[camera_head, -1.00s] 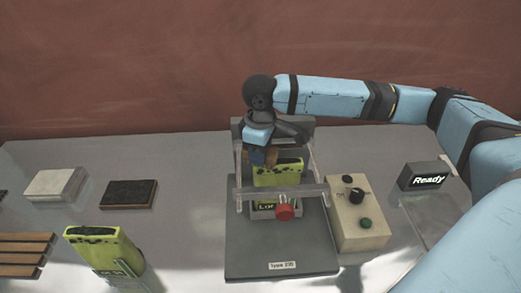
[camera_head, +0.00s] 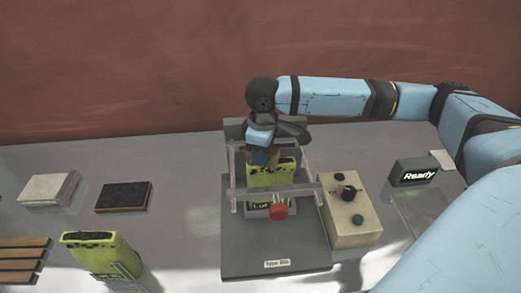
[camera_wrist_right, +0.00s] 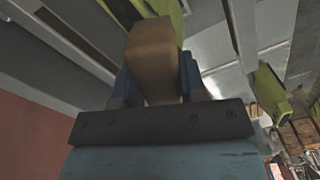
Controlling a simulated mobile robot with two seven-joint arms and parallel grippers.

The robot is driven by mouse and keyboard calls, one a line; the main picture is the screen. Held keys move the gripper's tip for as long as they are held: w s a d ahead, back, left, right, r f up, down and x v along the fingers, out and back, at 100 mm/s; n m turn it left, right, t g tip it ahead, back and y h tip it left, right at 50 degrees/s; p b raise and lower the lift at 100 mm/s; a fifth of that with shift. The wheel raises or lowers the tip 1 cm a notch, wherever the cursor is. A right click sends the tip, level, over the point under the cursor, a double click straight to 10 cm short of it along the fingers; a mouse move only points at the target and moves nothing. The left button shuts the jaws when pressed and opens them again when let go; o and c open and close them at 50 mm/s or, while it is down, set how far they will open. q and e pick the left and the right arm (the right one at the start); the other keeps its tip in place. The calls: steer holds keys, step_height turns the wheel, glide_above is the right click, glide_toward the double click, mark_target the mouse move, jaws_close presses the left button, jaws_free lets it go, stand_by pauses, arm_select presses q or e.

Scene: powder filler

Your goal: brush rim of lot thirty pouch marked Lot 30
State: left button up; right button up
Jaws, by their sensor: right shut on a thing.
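A yellow-green pouch (camera_head: 268,178) with dark marks along its top stands upright in the clear frame of the grey filler station (camera_head: 240,256). Its label is partly hidden; only the start of "Lot" shows. My right gripper (camera_head: 260,157) is at the pouch's top rim, behind the frame's front bar. It is shut on a brown brush (camera_wrist_right: 152,60), seen as a tan block between blue fingers in the wrist view. The bristles are hardly visible, so I cannot tell whether they touch the rim. My left gripper is out of view.
A red knob (camera_head: 279,207) sits at the frame's front. A beige control box (camera_head: 350,222) stands right of it, and a "Ready" display (camera_head: 415,175) farther right. A second yellow-green pouch (camera_head: 95,256), a slatted wooden rack (camera_head: 22,262), a black pad (camera_head: 123,197) and a grey block (camera_head: 48,188) are left.

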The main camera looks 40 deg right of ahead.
mark_target(275, 147)
steer(key=shift+s+d, duration=0.1)
steer(key=shift+d, duration=0.1)
steer(key=shift+s+d+r+p, duration=0.1)
steer(key=shift+s+d+p, duration=0.4)
steer(key=shift+d+p, duration=0.3)
steer(key=shift+s+d, duration=0.2)
steer(key=shift+d, duration=0.1)
steer(key=shift+s+d+p, duration=0.35)
steer(key=shift+d+p, duration=0.25)
steer(key=shift+d, duration=0.05)
steer(key=shift+d, duration=0.1)
steer(key=shift+s+d+p, duration=0.65)
steer(key=shift+d, duration=0.15)
steer(key=shift+w+a, duration=0.15)
steer(key=shift+a, duration=0.2)
